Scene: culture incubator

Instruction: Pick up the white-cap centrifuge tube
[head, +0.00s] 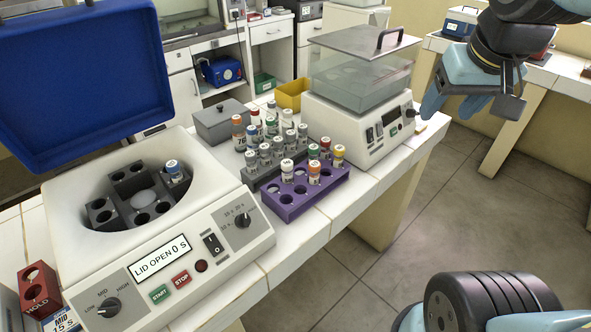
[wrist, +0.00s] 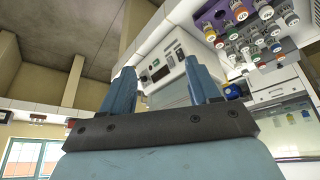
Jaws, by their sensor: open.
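My gripper (head: 468,108) is at the upper right, well to the right of the racks, beyond the bench edge. It is open and empty. In the wrist view its two blue fingers (wrist: 158,68) are apart, with the purple rack (wrist: 213,17) and tubes at the upper right.
A lidded water bath (head: 360,75) stands behind the racks. A red holder (head: 39,290) is at lower left. Open floor (head: 400,240) lies right of the bench.

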